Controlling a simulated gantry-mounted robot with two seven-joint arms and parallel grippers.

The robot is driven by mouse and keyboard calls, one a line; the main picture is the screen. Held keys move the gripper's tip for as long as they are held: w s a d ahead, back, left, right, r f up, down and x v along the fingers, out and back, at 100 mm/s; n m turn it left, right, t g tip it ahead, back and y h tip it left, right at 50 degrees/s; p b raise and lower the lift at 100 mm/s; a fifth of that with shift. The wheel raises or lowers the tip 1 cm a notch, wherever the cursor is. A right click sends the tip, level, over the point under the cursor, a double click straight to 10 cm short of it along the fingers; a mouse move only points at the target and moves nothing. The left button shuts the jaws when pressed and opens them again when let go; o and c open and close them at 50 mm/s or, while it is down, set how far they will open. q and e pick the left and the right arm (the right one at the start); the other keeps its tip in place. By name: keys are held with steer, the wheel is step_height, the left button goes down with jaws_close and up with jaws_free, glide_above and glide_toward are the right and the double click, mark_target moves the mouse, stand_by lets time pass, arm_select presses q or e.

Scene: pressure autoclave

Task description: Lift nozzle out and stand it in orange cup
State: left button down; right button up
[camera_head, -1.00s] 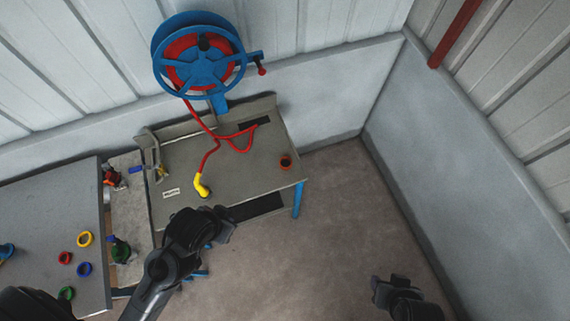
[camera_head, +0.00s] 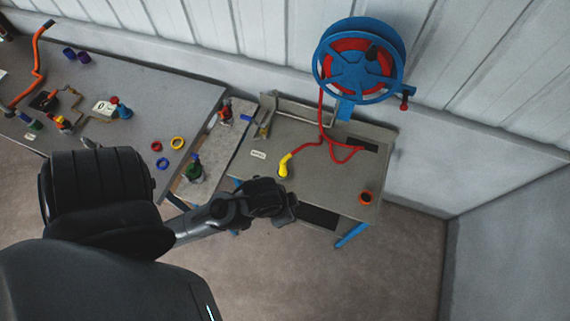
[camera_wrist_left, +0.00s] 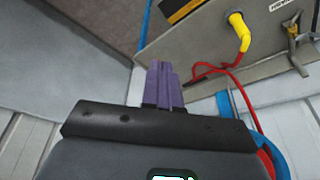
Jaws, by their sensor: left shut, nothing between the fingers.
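The yellow nozzle (camera_head: 284,166) stands at the left front of the small grey bench (camera_head: 330,180), joined to a red hose. It also shows in the left wrist view (camera_wrist_left: 237,27), its lower end at a dark spot on the bench. The orange cup (camera_head: 365,198) stands near the bench's right front corner, apart from the nozzle. My left gripper (camera_head: 290,208) is by the bench's front edge, just below the nozzle in the head view. Its purple fingers (camera_wrist_left: 163,78) are shut and empty in the left wrist view. My right gripper is out of view.
The red hose (camera_head: 306,146) runs over the bench up to the blue hose reel (camera_head: 362,62) at the wall. A metal fixture (camera_head: 266,118) stands at the bench's left. A larger table (camera_head: 130,110) at left carries rings and fittings. The bench between nozzle and cup looks clear.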

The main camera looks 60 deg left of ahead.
arm_select(q)
steer(key=c, duration=1.8)
jaws_free()
steer(key=shift+c, duration=0.2)
steer(key=o, duration=1.1)
steer(key=shift+a, duration=0.1)
